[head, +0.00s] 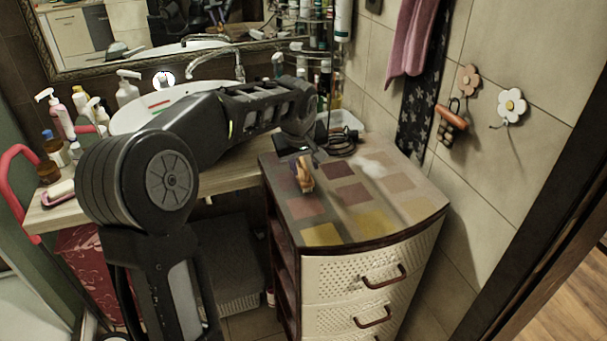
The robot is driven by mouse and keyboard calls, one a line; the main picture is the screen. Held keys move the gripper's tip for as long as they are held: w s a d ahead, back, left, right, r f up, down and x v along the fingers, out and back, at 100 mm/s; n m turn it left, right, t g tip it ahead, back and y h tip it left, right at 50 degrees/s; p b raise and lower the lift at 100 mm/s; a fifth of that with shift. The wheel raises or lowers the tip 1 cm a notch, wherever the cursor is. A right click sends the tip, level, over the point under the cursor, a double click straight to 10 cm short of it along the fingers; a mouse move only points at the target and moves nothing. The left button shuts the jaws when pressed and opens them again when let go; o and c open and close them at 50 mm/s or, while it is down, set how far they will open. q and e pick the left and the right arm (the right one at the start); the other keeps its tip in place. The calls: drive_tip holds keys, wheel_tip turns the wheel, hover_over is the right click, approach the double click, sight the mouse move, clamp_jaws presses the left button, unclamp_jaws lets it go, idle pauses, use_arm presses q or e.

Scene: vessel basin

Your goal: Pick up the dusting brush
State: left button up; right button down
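A small tan, upright object (305,176), which looks like the dusting brush, shows at the left part of the checkered top of the drawer cabinet (322,234). My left arm reaches in from the left over the counter, and my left gripper (303,160) points down right at this object. The fingers are small and dark and overlap its upper end. I cannot tell whether they are closed on it, or whether it touches the cabinet top. My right gripper is not in view.
A coiled dark cord (342,143) lies behind the gripper. The white sink (150,112) and several bottles stand on the counter at left. Flower hooks (511,106) and a pink towel (410,40) hang on the right wall. The cabinet top's front right is clear.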

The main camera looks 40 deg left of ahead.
use_arm(q)
drive_tip(key=shift+c, duration=0.2)
idle(0.4)
clamp_jaws()
idle(1.2)
